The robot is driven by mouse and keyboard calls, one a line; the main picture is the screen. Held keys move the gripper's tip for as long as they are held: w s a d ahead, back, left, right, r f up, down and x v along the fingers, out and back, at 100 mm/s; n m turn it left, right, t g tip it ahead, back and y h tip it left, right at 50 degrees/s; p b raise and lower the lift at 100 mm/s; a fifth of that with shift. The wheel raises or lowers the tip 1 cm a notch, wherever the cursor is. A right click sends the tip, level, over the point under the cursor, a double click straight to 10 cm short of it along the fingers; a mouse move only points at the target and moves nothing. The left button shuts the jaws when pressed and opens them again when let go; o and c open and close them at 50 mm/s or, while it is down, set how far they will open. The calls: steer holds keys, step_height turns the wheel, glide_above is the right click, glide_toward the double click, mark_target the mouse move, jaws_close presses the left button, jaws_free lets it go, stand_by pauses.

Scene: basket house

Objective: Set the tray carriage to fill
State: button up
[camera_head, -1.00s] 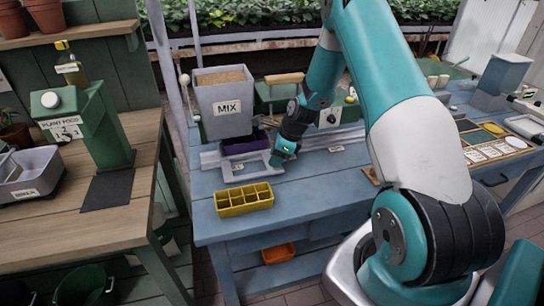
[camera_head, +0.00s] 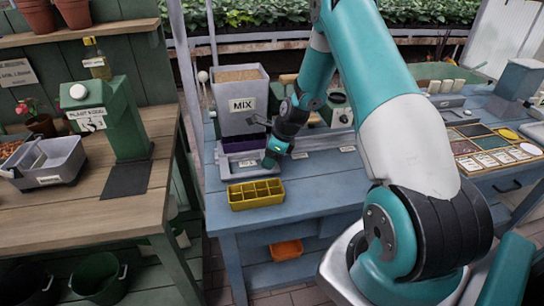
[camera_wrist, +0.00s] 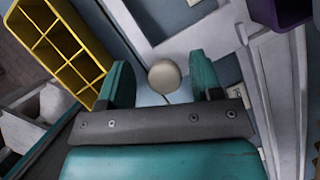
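The tray carriage (camera_head: 228,174) is a grey sliding piece on a rail on the blue bench, with a purple tray (camera_head: 241,144) on it. The purple tray is almost directly below the grey MIX hopper (camera_head: 237,100). My gripper (camera_head: 270,161) is low at the right end of the carriage. In the wrist view, a pale round knob (camera_wrist: 165,77) lies between the two teal fingers of my gripper (camera_wrist: 163,80), with a visible gap on each side. The fingers are apart; contact with the knob does not show.
A yellow divided tray (camera_head: 256,193) stands in front of the carriage. Small labels (camera_head: 300,155) mark the rail to the right. A green dispenser (camera_head: 118,125) and a grey bin (camera_head: 48,160) stand on the wooden bench at left. The bench front right of the yellow tray is clear.

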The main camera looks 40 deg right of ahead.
steer(key=shift+s+d, duration=0.1)
steer(key=shift+d, duration=0.1)
steer(key=shift+r, duration=0.15)
steer(key=b+v, duration=0.1)
steer(key=v, duration=1.6)
